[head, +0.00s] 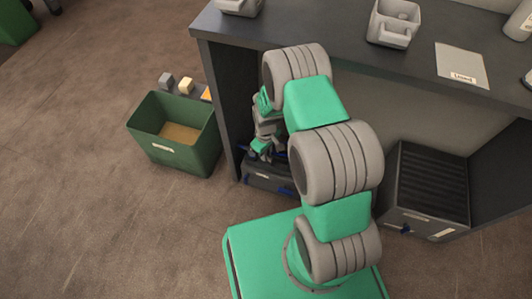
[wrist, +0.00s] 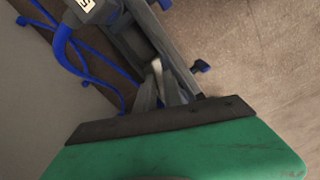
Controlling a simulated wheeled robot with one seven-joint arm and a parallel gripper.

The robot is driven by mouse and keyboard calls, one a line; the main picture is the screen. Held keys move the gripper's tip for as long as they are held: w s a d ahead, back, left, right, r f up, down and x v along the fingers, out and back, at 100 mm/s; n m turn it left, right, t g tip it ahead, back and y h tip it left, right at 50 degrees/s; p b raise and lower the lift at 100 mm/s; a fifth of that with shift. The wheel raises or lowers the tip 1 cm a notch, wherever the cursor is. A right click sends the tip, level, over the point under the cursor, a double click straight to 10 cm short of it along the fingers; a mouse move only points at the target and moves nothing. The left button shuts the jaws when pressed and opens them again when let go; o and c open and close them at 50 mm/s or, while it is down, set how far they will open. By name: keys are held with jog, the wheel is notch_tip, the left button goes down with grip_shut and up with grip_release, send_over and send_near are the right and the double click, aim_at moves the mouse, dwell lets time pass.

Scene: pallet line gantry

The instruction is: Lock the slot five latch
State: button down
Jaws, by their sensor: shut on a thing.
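A dark grey unit (head: 268,179) with blue parts sits low under the counter's left end. My gripper (head: 262,150) reaches down to it, partly hidden beside my arm. In the wrist view, a white label (wrist: 86,4) reading what looks like 5 is at the top, on a grey block with a blue cable (wrist: 62,42). My gripper (wrist: 168,92) is shut on a small pale metal piece (wrist: 157,70), which appears to be the slot five latch. The contact is partly hidden by the grey fingers.
A green bin (head: 175,150) stands left of the counter (head: 325,45), with small blocks (head: 186,86) behind it. A dark ribbed crate (head: 425,220) with a blue knob stands under the counter at right. The floor at left is open.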

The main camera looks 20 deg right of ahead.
jog(key=shift+n, duration=2.2)
jog(key=shift+p, duration=0.3)
jog(key=c, duration=1.5)
grip_release()
jog(key=shift+o, duration=0.2)
